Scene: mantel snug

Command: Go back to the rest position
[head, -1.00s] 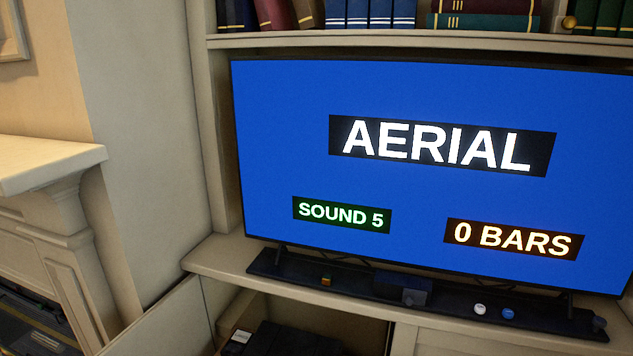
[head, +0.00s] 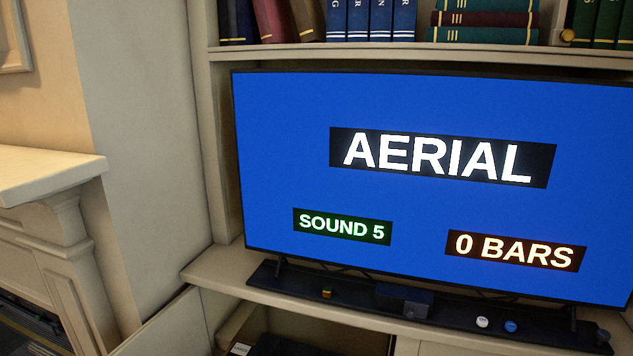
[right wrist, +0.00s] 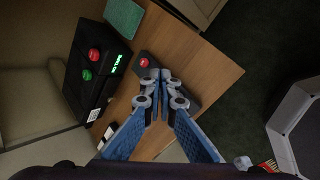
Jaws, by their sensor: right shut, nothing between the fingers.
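My right gripper (right wrist: 160,75) shows in the right wrist view, with its fingertips together and nothing between them. It hangs above a wooden surface (right wrist: 185,48). A dark grey object with a red button (right wrist: 145,63) lies just past the fingertips, partly hidden by them. I cannot tell if they touch. My left gripper is in neither view. In the head view the television (head: 440,185) reads "AERIAL", "SOUND 5" and "0 BARS" on blue.
A black box (right wrist: 108,42) with red and green buttons and a lit green display is beside the gripper. A green pad (right wrist: 124,17) lies near it. A pale-walled container (right wrist: 290,118) stands at right. A mantel shelf (head: 50,170) juts out at left in the head view.

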